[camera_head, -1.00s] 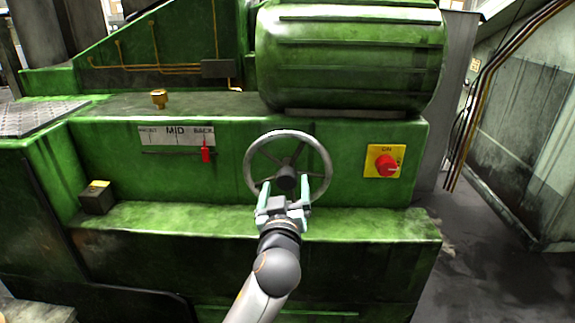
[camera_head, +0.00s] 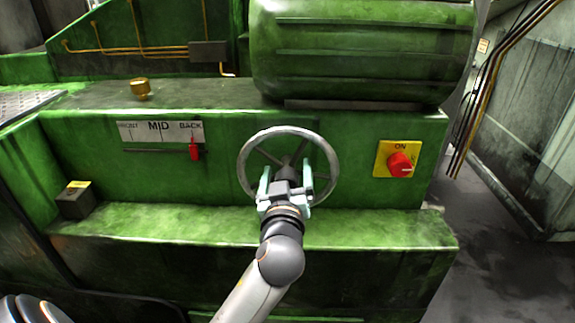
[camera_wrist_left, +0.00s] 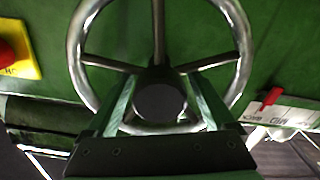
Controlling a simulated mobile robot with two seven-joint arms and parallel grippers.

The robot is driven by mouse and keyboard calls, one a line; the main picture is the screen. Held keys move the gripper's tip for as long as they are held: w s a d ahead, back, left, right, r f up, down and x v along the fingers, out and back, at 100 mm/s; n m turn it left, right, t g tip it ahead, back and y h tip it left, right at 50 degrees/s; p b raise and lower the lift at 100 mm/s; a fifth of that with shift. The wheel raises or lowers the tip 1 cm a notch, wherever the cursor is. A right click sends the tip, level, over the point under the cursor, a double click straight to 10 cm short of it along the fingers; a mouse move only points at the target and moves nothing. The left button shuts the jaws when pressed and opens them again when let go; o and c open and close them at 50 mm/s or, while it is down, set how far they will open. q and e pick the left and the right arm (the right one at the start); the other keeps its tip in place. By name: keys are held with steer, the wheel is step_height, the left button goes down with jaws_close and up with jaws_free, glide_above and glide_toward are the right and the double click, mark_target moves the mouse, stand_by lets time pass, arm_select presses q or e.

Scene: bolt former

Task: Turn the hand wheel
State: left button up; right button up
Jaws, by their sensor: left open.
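The hand wheel (camera_head: 287,130) is a grey metal ring with thin spokes and a dark hub, mounted on the green front of the machine. It also shows in the left wrist view (camera_wrist_left: 243,50), close up. My left gripper (camera_head: 286,170) is open in front of the wheel's lower half. In the left wrist view my left gripper (camera_wrist_left: 160,82) has one finger on each side of the dark round hub (camera_wrist_left: 159,101). I cannot tell whether the fingers touch the hub or spokes. My right gripper is out of view.
A red knob (camera_head: 400,164) on a yellow plate is right of the wheel. A red pointer (camera_head: 194,150) stands under BACK on the FRONT/MID/BACK scale (camera_head: 160,131). A green ledge (camera_head: 380,228) juts out below. A large ribbed green housing (camera_head: 360,55) is above.

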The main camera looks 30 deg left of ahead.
arm_select(q)
steer(key=shift+w, duration=0.1)
stand_by(0.3)
jaws_close()
stand_by(0.5)
